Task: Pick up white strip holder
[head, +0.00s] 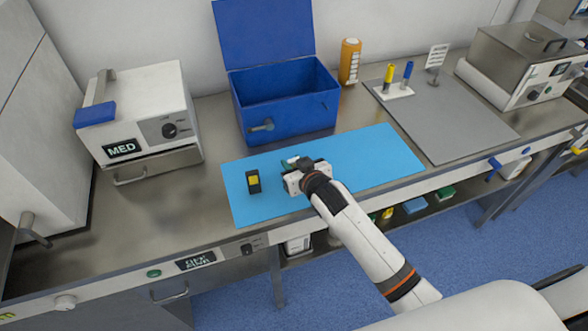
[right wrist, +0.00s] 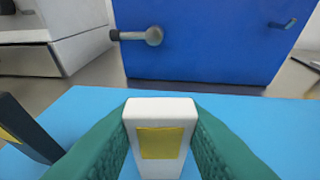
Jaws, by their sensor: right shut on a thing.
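The white strip holder (right wrist: 160,135) is a small white block with a yellow panel on the side facing the right wrist camera. My right gripper (right wrist: 160,138) is shut on it, with a green finger pressed on each side. In the head view the right gripper (head: 294,164) is over the middle of the blue mat and mostly hides the holder. I cannot tell whether the holder touches the mat. My left gripper is not in view.
A black block with a yellow panel (head: 253,182) stands on the blue mat (head: 385,150), left of the gripper. An open blue box (head: 290,115) stands behind. A MED unit (head: 140,115) is at left. An orange bottle (head: 349,62) and a grey tray (head: 460,130) are at right.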

